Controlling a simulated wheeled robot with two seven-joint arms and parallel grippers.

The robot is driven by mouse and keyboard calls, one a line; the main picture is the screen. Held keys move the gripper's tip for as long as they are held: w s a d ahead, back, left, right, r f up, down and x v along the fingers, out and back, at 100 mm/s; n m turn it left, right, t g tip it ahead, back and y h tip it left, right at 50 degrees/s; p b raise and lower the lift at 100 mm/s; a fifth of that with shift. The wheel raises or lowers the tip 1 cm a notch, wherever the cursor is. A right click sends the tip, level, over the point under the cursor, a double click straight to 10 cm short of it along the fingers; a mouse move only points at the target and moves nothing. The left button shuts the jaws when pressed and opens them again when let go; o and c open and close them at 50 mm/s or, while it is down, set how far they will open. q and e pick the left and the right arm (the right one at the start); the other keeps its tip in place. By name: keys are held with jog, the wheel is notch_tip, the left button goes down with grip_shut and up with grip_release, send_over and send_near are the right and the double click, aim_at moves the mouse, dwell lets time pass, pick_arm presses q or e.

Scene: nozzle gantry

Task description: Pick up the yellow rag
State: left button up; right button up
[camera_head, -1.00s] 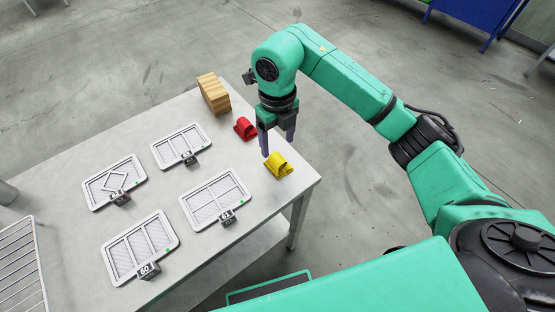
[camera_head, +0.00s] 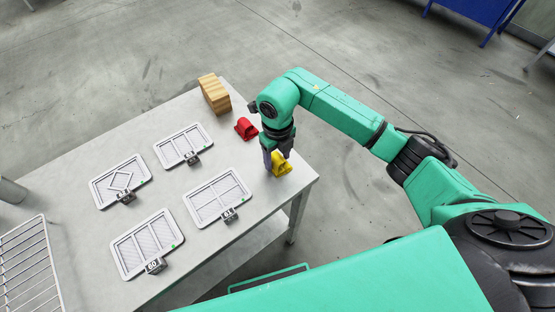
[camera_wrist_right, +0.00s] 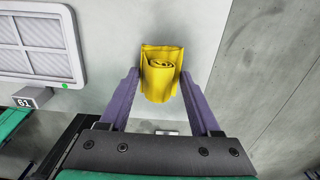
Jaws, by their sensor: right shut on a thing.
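The yellow rag (camera_head: 282,166) is a small folded roll near the right corner of the grey table (camera_head: 262,205). My right gripper (camera_head: 273,160) reaches down over it, with its purple fingers at the rag. In the right wrist view the yellow rag (camera_wrist_right: 161,72) sits between the two fingertips, one on each side, and the gripper is shut on it. Whether the rag touches the tabletop or is slightly raised cannot be told. My left gripper is out of view.
A red rag (camera_head: 246,128) lies just behind and left of the yellow one. A wooden block (camera_head: 214,94) stands at the far edge. Several framed filter panels fill the table's left and middle, with number blocks such as 61 (camera_head: 229,214). A wire rack (camera_head: 28,265) is at lower left.

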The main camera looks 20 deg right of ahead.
aim_at(277, 156)
notch_tip(277, 156, up, 8)
jog(key=b, duration=0.2)
jog(key=shift+w+r+b, duration=0.1)
jog(key=shift+r+b, duration=0.15)
jog(key=shift+b, duration=0.05)
notch_tip(277, 156, up, 12)
jog(key=p, duration=0.1)
jog(key=shift+f, duration=0.25)
